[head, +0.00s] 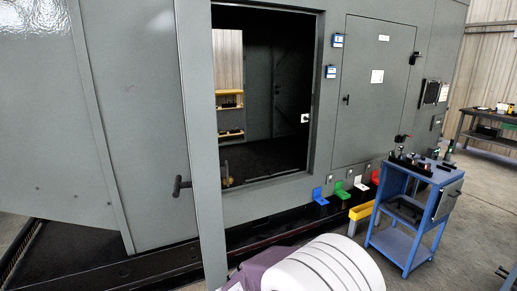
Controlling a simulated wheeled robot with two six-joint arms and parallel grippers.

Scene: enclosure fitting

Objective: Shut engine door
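Neither of my grippers is in view.
A shut, smaller door (376,110) is right of the doorway. A blue tool cart (400,240) stands at right on open floor. A workbench (490,125) is farther back.

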